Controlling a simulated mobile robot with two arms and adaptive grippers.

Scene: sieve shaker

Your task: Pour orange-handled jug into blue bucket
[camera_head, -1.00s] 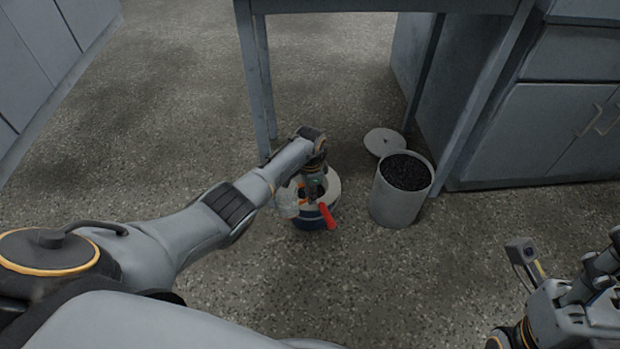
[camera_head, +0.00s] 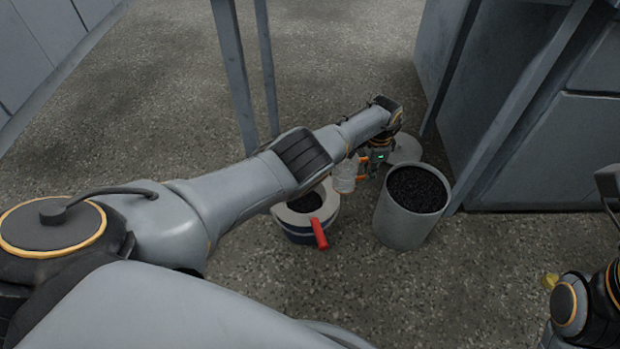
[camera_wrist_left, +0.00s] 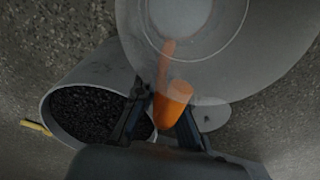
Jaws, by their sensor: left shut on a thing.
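The blue bucket (camera_head: 296,234) stands upright on the floor with a pale rim and dark material inside. A red handle (camera_head: 319,233) sticks out over its front. My left gripper (camera_head: 364,166) is right of and behind the bucket, near the grey bin. It is shut on the orange handle (camera_wrist_left: 172,104) of the clear jug (camera_head: 344,177). The jug hangs to the left of the gripper, by the bucket's back right rim; its height above the rim is hard to judge. In the left wrist view the jug (camera_wrist_left: 225,50) fills the top; its contents cannot be made out.
A grey bin (camera_head: 400,228) full of black granules stands right of the bucket. A round lid (camera_head: 404,149) lies behind it. Table legs (camera_head: 236,85) and a cabinet (camera_head: 540,150) border the space. My right arm's links (camera_head: 585,305) show at the right edge.

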